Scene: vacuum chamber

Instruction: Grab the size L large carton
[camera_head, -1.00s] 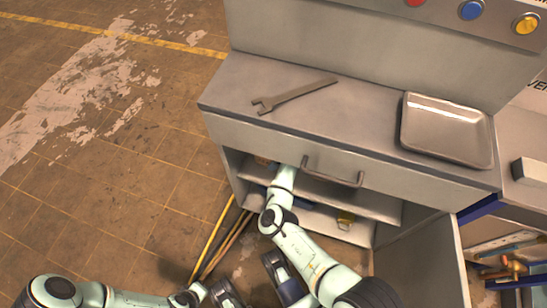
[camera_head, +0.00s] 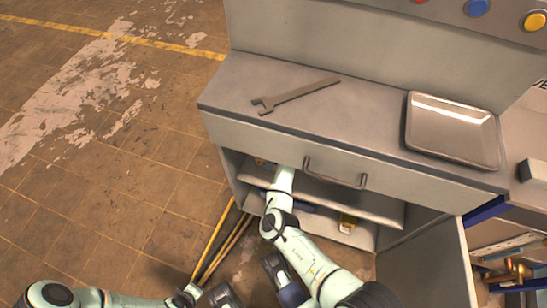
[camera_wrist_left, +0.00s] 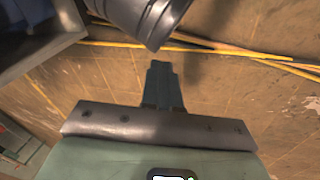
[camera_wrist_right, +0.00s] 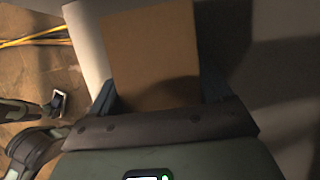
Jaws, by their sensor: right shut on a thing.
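A plain brown carton (camera_wrist_right: 152,55) fills the middle of the right wrist view. My right gripper (camera_wrist_right: 160,88) is shut on it, one finger on each side. No size mark is visible on the face I see. In the head view my right arm reaches into the open cabinet below the drawer, and its gripper is hidden there. A small brown patch of a box (camera_head: 262,162) shows on the upper shelf beside the arm. My left gripper (camera_wrist_left: 161,72) has its fingers together with nothing between them, above the floor outside the cabinet.
The cabinet's upper shelf (camera_head: 340,203) and side walls surround my right forearm. A drawer handle (camera_head: 335,173) sticks out just above it. A wrench (camera_head: 295,95) and metal tray (camera_head: 452,128) lie on top. Yellow cables (camera_head: 214,240) run along the floor.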

